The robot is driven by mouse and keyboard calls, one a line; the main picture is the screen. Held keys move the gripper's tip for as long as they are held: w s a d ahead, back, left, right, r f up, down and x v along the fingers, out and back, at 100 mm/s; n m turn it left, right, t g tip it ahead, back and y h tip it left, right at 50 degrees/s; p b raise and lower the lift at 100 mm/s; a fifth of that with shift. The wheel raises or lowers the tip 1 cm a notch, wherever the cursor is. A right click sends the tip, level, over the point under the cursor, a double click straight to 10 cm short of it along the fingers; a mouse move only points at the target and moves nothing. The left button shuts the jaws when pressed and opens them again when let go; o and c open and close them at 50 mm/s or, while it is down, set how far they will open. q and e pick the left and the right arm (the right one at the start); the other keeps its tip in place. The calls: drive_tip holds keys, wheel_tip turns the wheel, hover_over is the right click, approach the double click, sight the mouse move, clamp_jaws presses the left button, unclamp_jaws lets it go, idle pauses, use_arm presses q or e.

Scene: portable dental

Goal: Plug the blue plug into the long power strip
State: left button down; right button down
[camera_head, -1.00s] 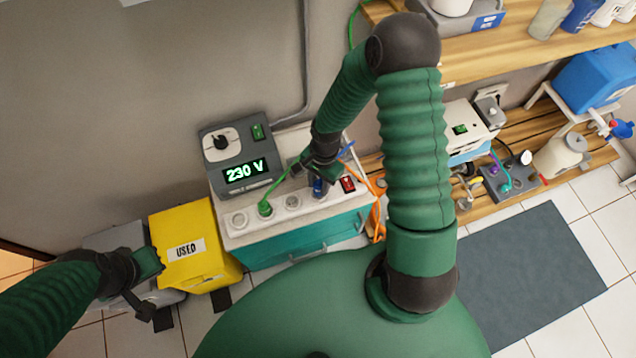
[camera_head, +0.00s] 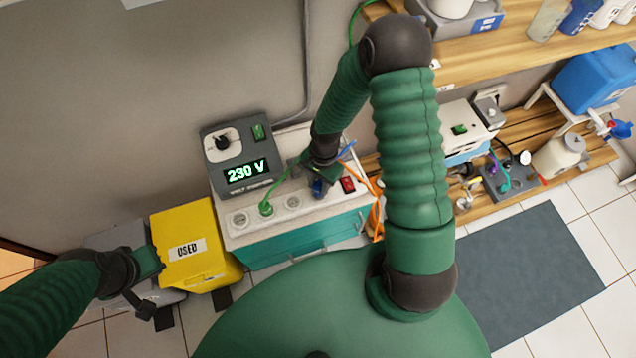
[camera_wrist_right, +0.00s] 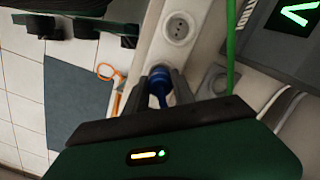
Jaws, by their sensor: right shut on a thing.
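The long power strip (camera_head: 276,216) is pale, with round sockets and a red switch (camera_head: 348,185) at its right end. It lies along the front of the teal cabinet's top. A green plug (camera_head: 266,208) sits in one of its sockets. My right gripper (camera_head: 317,181) is shut on the blue plug (camera_head: 318,189) at the strip, between the bare socket (camera_head: 293,202) and the switch. In the right wrist view the blue plug (camera_wrist_right: 160,84) is between the two fingers, over the strip. Its front is hidden, so I cannot tell if it is seated. My left gripper (camera_head: 148,285) is beside the yellow box; its jaws are unclear.
A grey 230 V unit (camera_head: 236,153) stands behind the strip. The yellow USED box (camera_head: 190,248) is left of the cabinet (camera_head: 290,243). An orange cable (camera_head: 377,215) hangs at the right end. A wooden shelf (camera_head: 500,52) with bottles is at upper right.

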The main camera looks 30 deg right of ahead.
drive_tip(key=shift+f+b, duration=0.6)
drive_tip(key=shift+f, duration=0.3)
idle(0.6)
drive_tip(key=c, duration=1)
unclamp_jaws()
drive_tip(key=shift+o, duration=0.2)
wheel_tip(320, 180, up, 17)
drive_tip(key=d+p, duration=0.2)
drive_tip(key=p, duration=0.4)
drive_tip(key=s+a+r+n+t+h, duration=0.1)
drive_tip(key=s+a+r+n+t, duration=0.2)
drive_tip(key=n, duration=0.4)
drive_tip(key=s+a+r+n, duration=0.2)
drive_tip(key=a+r+n, duration=0.25)
drive_tip(key=n, duration=0.25)
drive_tip(key=w+p+v, duration=0.2)
drive_tip(key=p+v, duration=1.1)
drive_tip(key=shift+w+d+r, duration=0.25)
drive_tip(key=shift+w+r, duration=0.35)
drive_tip(key=shift+w, duration=0.1)
